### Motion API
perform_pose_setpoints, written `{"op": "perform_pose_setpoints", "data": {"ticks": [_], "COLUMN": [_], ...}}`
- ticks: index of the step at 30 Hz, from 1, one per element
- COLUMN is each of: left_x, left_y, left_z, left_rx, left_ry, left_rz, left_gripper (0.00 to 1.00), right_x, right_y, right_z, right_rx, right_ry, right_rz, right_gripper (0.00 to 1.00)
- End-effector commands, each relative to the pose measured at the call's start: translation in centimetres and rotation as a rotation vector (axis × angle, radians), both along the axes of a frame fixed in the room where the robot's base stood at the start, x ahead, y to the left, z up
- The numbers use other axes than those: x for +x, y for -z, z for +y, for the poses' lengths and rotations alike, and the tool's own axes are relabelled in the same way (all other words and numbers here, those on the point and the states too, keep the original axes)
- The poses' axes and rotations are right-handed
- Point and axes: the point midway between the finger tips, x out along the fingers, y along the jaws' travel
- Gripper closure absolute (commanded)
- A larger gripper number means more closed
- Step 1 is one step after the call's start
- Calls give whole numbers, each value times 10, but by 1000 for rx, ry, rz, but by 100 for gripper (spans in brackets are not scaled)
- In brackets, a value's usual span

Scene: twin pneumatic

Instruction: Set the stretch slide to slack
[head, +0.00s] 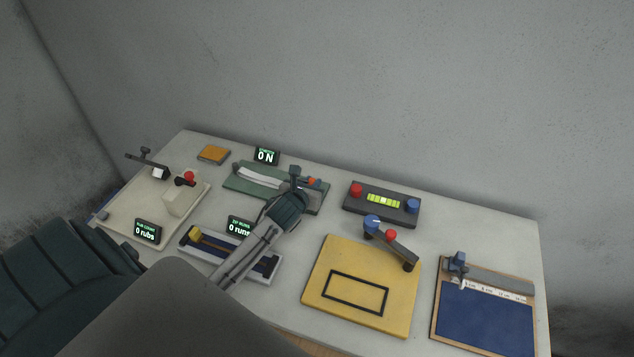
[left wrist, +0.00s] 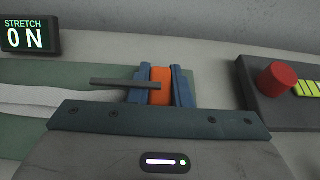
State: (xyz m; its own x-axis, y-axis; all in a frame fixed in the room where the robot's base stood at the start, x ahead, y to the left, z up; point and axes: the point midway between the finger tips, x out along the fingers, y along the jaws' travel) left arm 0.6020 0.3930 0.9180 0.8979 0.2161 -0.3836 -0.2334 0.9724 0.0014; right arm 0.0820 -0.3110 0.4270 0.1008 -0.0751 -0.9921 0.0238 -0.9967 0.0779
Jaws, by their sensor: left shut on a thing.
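The stretch fixture is a green base (head: 237,178) with a pale strip (head: 262,180) along it, at the back of the table left of centre. Its display (head: 266,156) reads 0 N; in the left wrist view the display (left wrist: 30,36) reads STRETCH 0 N. The orange slide handle (left wrist: 160,85) stands at the base's right end, with a thin grey bar (left wrist: 122,83) reaching left beside it. My left gripper (head: 304,182) is over that end, and its blue fingers (left wrist: 160,88) are shut on the orange handle from both sides. My right gripper is not in view.
A dark box (head: 380,215) with red and blue knobs stands right of the fixture. A yellow board (head: 325,265) with a lever, a blue board (head: 480,320), a zip fixture (head: 205,250) under my left arm, and a rub counter (head: 147,231) stand around.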

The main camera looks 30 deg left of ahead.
Motion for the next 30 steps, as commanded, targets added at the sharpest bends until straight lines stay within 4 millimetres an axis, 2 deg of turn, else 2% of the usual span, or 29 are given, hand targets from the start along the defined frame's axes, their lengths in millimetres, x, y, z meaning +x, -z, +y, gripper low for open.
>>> {"op": "perform_pose_setpoints", "data": {"ticks": [4,5,7,8,30], "left_x": [0,0,0,0,0], "left_y": [1,1,0,1,2], "left_z": [-1,-1,-1,-1,-1], "left_rx": [-2,-2,-2,-2,0], "left_ry": [0,0,0,0,-1], "left_rz": [-1,-1,-1,-1,1], "left_gripper": [100,76,62,60,60], "right_x": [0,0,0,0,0], "right_y": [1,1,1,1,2], "right_z": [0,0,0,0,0], "right_rx": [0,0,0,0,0], "right_ry": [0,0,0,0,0], "right_rz": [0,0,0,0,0], "right_gripper": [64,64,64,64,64]}}
